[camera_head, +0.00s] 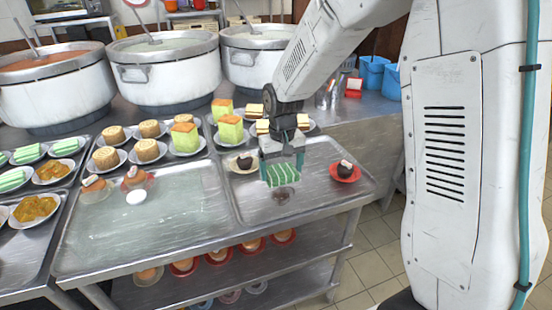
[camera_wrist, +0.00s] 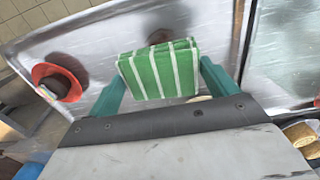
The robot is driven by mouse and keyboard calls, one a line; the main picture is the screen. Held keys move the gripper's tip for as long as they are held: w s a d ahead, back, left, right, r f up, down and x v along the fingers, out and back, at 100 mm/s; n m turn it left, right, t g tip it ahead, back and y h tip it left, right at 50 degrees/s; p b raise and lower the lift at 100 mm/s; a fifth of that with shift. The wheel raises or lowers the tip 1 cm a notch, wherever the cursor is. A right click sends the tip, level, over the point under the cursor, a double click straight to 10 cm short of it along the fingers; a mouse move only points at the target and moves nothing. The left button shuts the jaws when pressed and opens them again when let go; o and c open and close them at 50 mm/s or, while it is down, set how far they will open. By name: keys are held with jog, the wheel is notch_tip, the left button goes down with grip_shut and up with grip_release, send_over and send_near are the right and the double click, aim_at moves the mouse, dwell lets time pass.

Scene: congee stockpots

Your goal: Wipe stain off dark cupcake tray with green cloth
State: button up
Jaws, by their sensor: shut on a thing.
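My gripper (camera_head: 282,168) is shut on the green cloth (camera_head: 281,175), which is folded and has white stripes. In the wrist view the cloth (camera_wrist: 160,70) sits between the two teal fingers, above the metal tray. The dark cupcake tray (camera_head: 318,196) is the right-hand metal tray. A brown stain (camera_head: 281,195) lies on it just below and in front of the cloth, and it shows partly behind the cloth in the wrist view (camera_wrist: 160,36). A dark cupcake on a red saucer (camera_head: 345,171) stands at the tray's right. Another dark cupcake (camera_head: 244,162) stands just left of my gripper on a pale saucer.
The left tray (camera_head: 150,235) holds two orange-brown cupcakes and a white round thing, with much bare surface. Plates of green and yellow cakes (camera_head: 186,138) stand behind. Large stockpots (camera_head: 165,72) line the back. Red and pale bowls (camera_head: 217,256) sit on the shelf below.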

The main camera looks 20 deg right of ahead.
aim_at(280, 197)
jog(key=shift+f, duration=3.9)
jog(key=shift+w+d, duration=0.1)
jog(key=shift+d, duration=0.2)
jog(key=shift+c, duration=0.4)
jog(key=shift+d+f, duration=0.2)
jog(key=shift+d, duration=1)
jog(key=shift+d+r, duration=0.15)
jog(key=shift+d, duration=0.2)
jog(key=shift+a, duration=0.85)
jog(key=shift+a+f, duration=0.25)
jog(key=shift+a, duration=0.1)
jog(key=shift+a+r, duration=0.2)
jog(key=shift+a, duration=0.45)
jog(key=shift+d, duration=1.85)
jog(key=shift+w+a+r, duration=0.1)
jog(key=shift+a, duration=1.8)
jog(key=shift+d+r, duration=0.1)
jog(key=shift+r, duration=3.85)
